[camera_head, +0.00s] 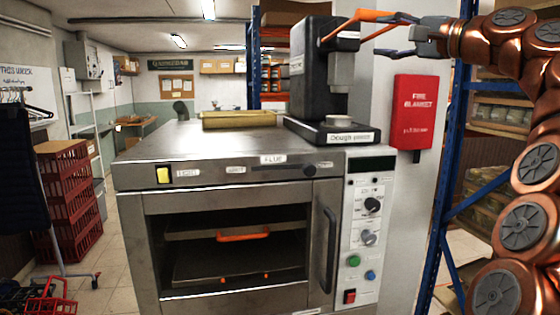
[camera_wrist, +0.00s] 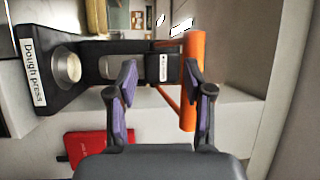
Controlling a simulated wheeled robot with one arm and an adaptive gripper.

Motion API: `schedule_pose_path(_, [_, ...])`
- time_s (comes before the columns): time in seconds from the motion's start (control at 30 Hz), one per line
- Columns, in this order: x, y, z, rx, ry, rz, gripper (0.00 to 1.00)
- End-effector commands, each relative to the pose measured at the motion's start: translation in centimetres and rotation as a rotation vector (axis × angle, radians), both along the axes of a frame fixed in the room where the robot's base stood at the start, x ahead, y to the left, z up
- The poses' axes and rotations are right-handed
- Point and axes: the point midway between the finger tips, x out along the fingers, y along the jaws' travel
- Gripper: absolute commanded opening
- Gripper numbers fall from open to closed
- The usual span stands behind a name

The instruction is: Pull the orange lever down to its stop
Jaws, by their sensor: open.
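The black dough press (camera_head: 318,80) stands on top of the steel oven. Its orange lever (camera_head: 348,24) is raised, with its bar near the top of the press. My gripper (camera_head: 383,35) is open at the right of the press, its upper finger close to the lever's bar. In the wrist view the lever (camera_wrist: 190,110) runs up and down beside the right finger of my gripper (camera_wrist: 160,75), and that finger partly overlaps it. I cannot tell whether they touch. The press (camera_wrist: 115,62) lies beyond the fingers, and nothing is gripped.
The oven (camera_head: 215,145) is below the press, with a yellow-topped item (camera_head: 238,119) on it. A red fire blanket box (camera_head: 415,105) hangs on the wall below my gripper. A blue rack post (camera_head: 448,140) stands at the right. Red crates (camera_head: 65,200) are at the left.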

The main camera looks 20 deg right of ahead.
Motion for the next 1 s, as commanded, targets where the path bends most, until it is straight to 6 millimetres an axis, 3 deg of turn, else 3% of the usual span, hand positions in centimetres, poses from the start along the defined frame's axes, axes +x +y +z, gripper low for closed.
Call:
schedule_pose_path(0.4, [2.4,4.7,-4.5,-0.061,0.114,0.065,0.51])
schedule_pose_path(1.0, [3.7,11.3,-11.3,-0.172,0.264,0.153,0.51])
